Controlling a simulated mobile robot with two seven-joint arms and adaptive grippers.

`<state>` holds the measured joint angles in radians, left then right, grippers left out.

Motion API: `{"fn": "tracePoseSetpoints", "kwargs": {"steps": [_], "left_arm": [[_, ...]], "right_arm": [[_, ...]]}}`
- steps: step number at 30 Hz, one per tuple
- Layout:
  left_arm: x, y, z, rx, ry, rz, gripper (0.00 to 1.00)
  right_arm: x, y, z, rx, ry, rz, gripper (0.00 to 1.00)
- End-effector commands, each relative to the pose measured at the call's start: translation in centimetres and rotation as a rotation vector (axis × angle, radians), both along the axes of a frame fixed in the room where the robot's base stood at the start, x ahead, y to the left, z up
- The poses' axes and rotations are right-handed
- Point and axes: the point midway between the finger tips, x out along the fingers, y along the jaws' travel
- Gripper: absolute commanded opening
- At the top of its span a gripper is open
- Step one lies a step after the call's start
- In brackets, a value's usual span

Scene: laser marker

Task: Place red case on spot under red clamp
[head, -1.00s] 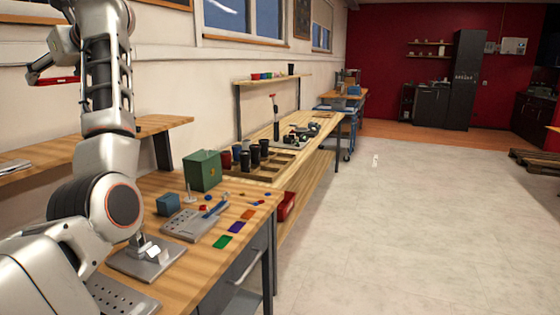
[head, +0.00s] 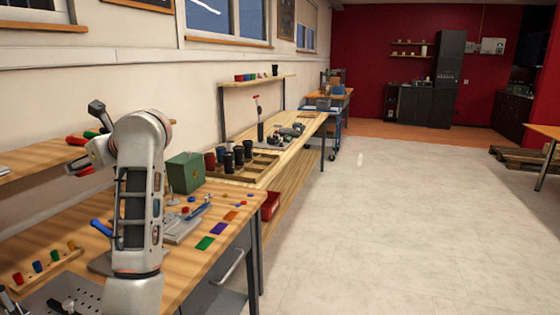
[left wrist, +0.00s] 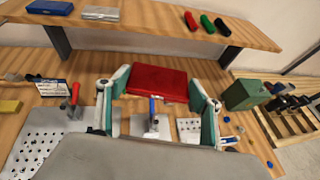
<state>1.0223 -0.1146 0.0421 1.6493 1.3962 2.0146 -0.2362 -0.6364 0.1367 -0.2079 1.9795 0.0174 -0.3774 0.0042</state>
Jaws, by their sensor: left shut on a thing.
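My left gripper (left wrist: 160,98) is shut on the red case (left wrist: 157,82), which lies between its two fingers in the left wrist view. In the head view the red case (head: 82,168) shows partly behind my left arm, held above the workbench. The red clamp (left wrist: 74,100) stands on a metal plate left of the gripper in the left wrist view; I cannot make it out in the head view. The spot under it is not clearly visible. A blue-handled clamp (left wrist: 152,116) stands on a plate below the held case. My right gripper is not in view.
A wooden shelf (left wrist: 150,32) runs along the wall behind the bench, with a blue case (left wrist: 50,7), a grey case (left wrist: 101,13) and red, green and black handles. A green box (head: 185,172) stands farther along the bench. Perforated metal plates (left wrist: 42,130) lie nearby.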

Motion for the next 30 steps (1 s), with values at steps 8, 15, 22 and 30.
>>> {"fn": "tracePoseSetpoints", "kwargs": {"steps": [8, 15, 22, 30], "left_arm": [[-3.2, -6.4, -7.5, 0.000, 0.002, -0.149, 0.43], [-7.1, -11.5, -13.0, -0.001, 0.003, -0.284, 0.43], [-11.9, -16.1, -17.6, -0.001, 0.004, -0.412, 0.43], [-17.9, -20.5, -21.2, -0.001, 0.003, -0.536, 0.43]], "right_arm": [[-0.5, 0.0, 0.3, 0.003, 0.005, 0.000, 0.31], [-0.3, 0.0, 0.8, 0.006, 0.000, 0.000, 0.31], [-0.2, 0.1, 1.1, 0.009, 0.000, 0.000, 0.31], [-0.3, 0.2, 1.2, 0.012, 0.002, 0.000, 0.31]]}}
